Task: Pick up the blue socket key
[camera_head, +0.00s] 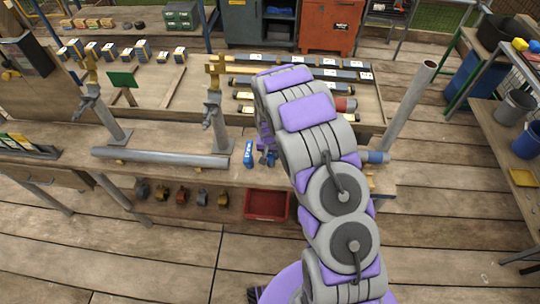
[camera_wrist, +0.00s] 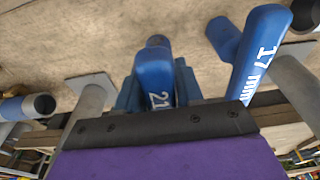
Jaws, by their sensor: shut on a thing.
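A blue socket key marked 21 (camera_wrist: 155,82) stands between the fingers of my gripper (camera_wrist: 157,92) in the wrist view, with a dark round end at its far tip. My gripper is shut on it. A second blue key, marked 17 mm (camera_wrist: 258,55), is apart from the fingers to the right in the wrist view. In the head view a blue key (camera_head: 248,153) lies on the bench just left of my gripper (camera_head: 268,158). My arm hides part of the bench there, and the held key is hard to make out in that view.
A grey pipe (camera_head: 160,158) lies along the bench front, with upright pipe stands behind it. A blue-ended cylinder (camera_head: 377,157) lies right of my arm. A red bin (camera_head: 266,205) sits below. A slanted grey pipe (camera_head: 410,105) stands at right. The wooden floor in front is clear.

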